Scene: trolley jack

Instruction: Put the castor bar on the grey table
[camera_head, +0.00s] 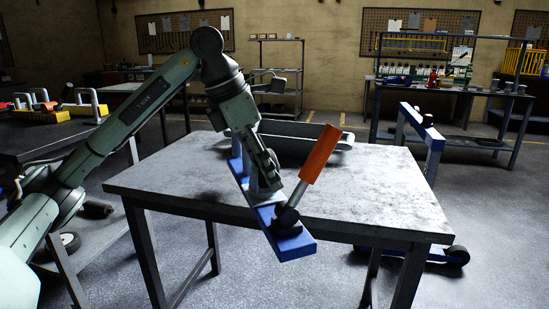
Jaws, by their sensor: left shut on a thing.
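The grey table (380,190) stands in the middle, with a pale, scuffed top. A blue bar (292,246), which looks like the castor bar, slants over the table's front edge. A dark round part sits on its near end and an upright blue piece rises at its far end. My left gripper (268,178) is shut on the bar at a grey part near its middle. The near end juts past the edge; I cannot tell whether the bar touches the table. An orange-handled lever (320,155) rises from the near end. My right gripper is out of view.
A long grey tray-like object (300,148) lies at the table's back. The table's right half is clear. A blue frame (421,128) with a wheel near the floor stands to the right. A dark bench (60,137) with yellow and red parts is at left.

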